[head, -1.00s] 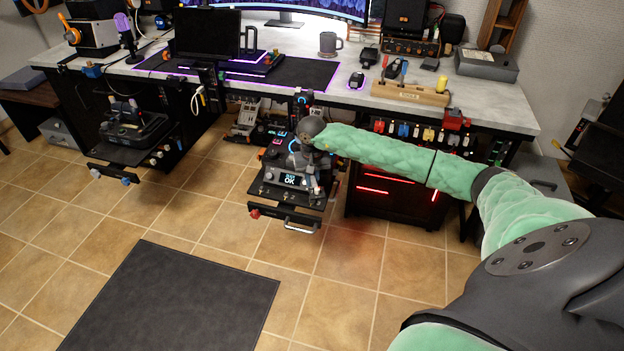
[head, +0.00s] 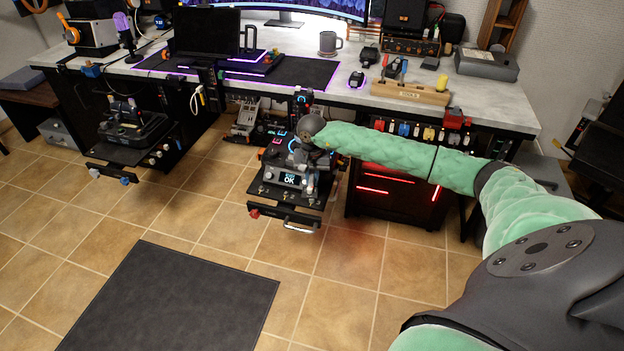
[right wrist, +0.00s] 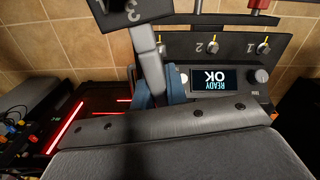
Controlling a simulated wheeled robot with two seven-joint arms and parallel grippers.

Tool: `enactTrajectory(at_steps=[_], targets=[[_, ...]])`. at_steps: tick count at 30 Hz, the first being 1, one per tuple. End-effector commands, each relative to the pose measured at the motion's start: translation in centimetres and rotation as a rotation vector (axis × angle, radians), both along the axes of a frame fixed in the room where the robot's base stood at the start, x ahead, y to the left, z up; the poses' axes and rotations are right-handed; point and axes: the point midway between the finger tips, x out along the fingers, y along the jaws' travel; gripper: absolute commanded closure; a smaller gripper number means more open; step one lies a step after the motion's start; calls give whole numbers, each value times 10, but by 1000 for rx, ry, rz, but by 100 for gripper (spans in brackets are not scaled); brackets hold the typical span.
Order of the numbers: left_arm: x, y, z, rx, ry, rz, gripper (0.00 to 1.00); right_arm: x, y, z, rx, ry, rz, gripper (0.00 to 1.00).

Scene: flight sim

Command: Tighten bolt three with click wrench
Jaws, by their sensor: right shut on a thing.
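My right gripper (right wrist: 160,86), with blue fingers, is shut on the grey shaft of the click wrench (right wrist: 150,58). A dark block with a white 3 sits at the shaft's far end, cut by the top edge of the right wrist view. The bolt panel shows labels 2 and 1 beside bolt two (right wrist: 212,46) and bolt one (right wrist: 263,46). A third bolt (right wrist: 162,47), likely bolt three, stands beside the shaft, its label hidden. I cannot tell whether the wrench touches it. The display (right wrist: 212,78) reads READY OK. My left gripper is out of view.
The panel's unit (head: 268,192) projects below the desk (head: 490,104), with a front handle (head: 298,228). A red-lit dark cabinet (head: 385,205) stands to its right. A black case on a shelf (head: 128,128) is farther left. The tiled floor around the dark mat (head: 175,300) is clear.

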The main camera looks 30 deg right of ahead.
Motion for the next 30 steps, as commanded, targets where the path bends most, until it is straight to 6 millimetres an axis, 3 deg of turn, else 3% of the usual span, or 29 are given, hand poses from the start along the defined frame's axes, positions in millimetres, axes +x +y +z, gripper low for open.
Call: enactTrajectory(at_steps=[30], targets=[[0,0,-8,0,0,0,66,-1,0,-2,-1,2,-234,100]])
